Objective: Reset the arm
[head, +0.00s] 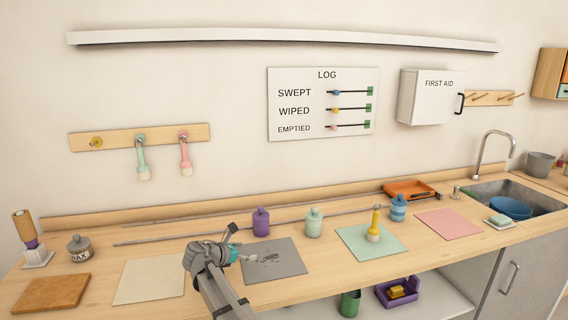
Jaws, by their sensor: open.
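My gripper (270,258) is at the end of my arm, which reaches up from the bottom of the head view. It is over the dark grey mat (285,268) on the wooden counter. The fingers are small and grey here, apart and with nothing visible between them. My arm and wrist hide the left edge of the grey mat. Whether the fingers touch the mat cannot be told.
Behind the grey mat stand a purple bottle (261,222) and a mint bottle (313,223). A yellow-handled brush (374,225) stands on the green mat (354,250). A cream mat (150,283) lies left of my arm. A sink (525,197) is at the right.

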